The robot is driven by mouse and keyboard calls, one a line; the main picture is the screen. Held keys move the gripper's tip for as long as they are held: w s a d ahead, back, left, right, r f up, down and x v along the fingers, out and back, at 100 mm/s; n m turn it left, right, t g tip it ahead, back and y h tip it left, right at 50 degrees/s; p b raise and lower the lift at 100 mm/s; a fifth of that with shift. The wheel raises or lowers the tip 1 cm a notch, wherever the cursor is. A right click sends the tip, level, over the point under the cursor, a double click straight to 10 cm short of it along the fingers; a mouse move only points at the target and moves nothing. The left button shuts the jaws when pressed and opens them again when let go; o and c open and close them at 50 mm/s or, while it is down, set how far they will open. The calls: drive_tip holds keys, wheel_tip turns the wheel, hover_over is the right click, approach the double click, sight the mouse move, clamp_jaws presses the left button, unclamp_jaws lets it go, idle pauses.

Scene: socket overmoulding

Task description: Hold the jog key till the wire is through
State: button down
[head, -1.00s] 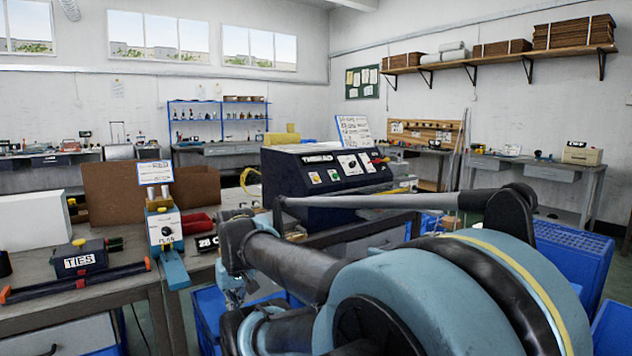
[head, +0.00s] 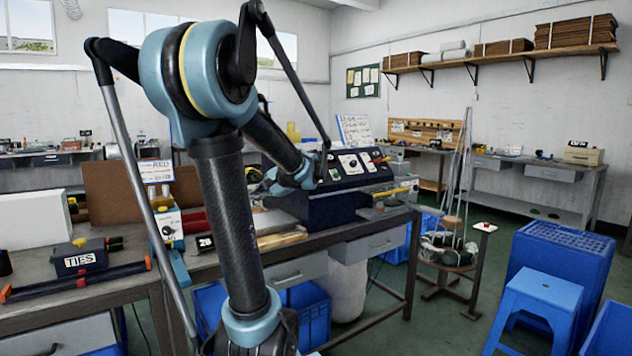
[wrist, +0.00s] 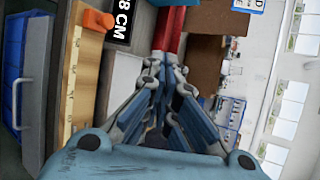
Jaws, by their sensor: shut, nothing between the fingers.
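The dark blue machine (head: 345,205) stands on the bench, with a sloped panel of keys and dials. A green key (head: 334,174) shows on the panel; part of the panel's left side is hidden by my arm, and I cannot tell which key is the jog key. My gripper (head: 262,187) is at the left end of the machine, pointing left and away from the keys. The wire cannot be made out clearly.
A sign reading 28 CM (wrist: 119,20) and a wooden ruler strip (wrist: 82,75) lie along the bench. A blue stool (head: 540,295) and a blue crate (head: 560,250) stand on the floor at right.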

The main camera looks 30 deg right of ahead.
drive_tip(key=d+r+m+t+h, duration=0.1)
drive_tip(key=d+r+m+t, duration=0.1)
drive_tip(key=d, duration=0.8)
drive_tip(key=d+r+m+t, duration=0.3)
drive_tip(key=d+r, duration=0.1)
drive_tip(key=d, duration=0.6)
drive_tip(key=d+r+m+t+h, duration=0.1)
drive_tip(key=d+r+m+t, duration=0.2)
drive_tip(key=d, duration=0.7)
drive_tip(key=shift+s+r+h, duration=0.3)
drive_tip(key=shift+s+r, duration=0.05)
drive_tip(key=shift+r, duration=0.1)
drive_tip(key=w+f, duration=0.6)
drive_tip(key=shift+w+a, duration=0.2)
drive_tip(key=shift+w+f, duration=0.5)
drive_tip(key=shift+w, duration=0.05)
drive_tip(key=shift+r, duration=0.1)
idle(1.8)
drive_tip(key=shift+s+r, duration=0.5)
drive_tip(key=shift+s, duration=0.1)
